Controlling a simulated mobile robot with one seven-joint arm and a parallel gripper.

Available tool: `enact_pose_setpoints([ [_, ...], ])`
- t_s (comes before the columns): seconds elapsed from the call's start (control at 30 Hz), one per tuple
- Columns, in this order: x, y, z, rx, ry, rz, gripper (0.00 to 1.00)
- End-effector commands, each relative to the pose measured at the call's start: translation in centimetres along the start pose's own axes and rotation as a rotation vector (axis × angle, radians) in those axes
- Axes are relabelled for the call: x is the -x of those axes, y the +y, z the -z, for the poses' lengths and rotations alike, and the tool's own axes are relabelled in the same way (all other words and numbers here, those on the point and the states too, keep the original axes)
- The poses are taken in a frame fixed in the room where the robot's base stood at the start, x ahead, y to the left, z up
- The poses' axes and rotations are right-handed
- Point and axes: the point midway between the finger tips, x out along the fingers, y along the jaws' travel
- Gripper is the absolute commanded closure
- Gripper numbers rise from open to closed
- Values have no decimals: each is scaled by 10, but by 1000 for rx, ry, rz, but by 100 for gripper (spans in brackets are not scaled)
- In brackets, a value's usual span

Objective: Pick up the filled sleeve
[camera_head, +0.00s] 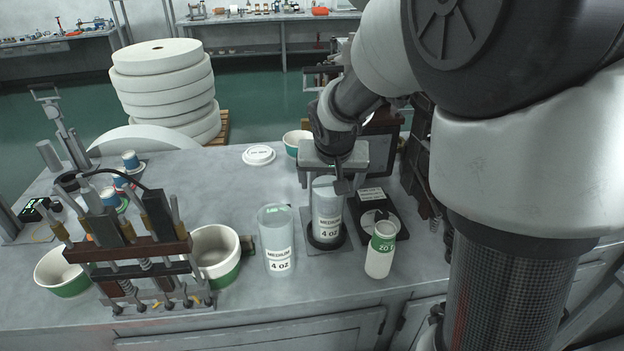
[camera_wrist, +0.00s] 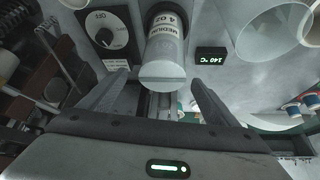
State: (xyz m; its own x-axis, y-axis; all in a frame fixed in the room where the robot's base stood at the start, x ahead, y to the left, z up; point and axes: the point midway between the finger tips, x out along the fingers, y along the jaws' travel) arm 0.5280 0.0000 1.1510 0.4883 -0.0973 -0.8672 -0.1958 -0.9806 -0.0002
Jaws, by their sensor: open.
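A translucent sleeve (camera_head: 327,212) marked "MEDIUM 4 OZ" stands upright on a black round base. In the wrist view the sleeve (camera_wrist: 165,55) shows a pale, closed-looking top, between and slightly beyond my fingertips. My gripper (camera_head: 338,180) is open at the upper part of this sleeve; in the wrist view its fingers (camera_wrist: 158,80) stand apart on either side, with no clear contact. A second clear sleeve (camera_head: 277,240) with the same label stands to the left and looks hollow. My gripper partly hides the first sleeve's top in the head view.
A black dial unit (camera_head: 380,213) and a white bottle with a green band (camera_head: 381,250) stand close on the right. A temperature display (camera_wrist: 210,56) reads 140 °C. White-green bowls (camera_head: 215,255) and a spring-and-rod fixture (camera_head: 130,250) occupy the left. A white lid (camera_head: 258,155) lies behind.

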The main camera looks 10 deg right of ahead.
Motion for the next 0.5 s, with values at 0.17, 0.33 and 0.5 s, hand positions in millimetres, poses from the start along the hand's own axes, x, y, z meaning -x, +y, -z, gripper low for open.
enact_pose_setpoints([
  [0.17,-23,-3,-9,3,-5,-1,17],
  [0.33,-45,-3,-10,1,-3,-1,17],
  [0.5,-50,-4,-9,0,0,0,17],
])
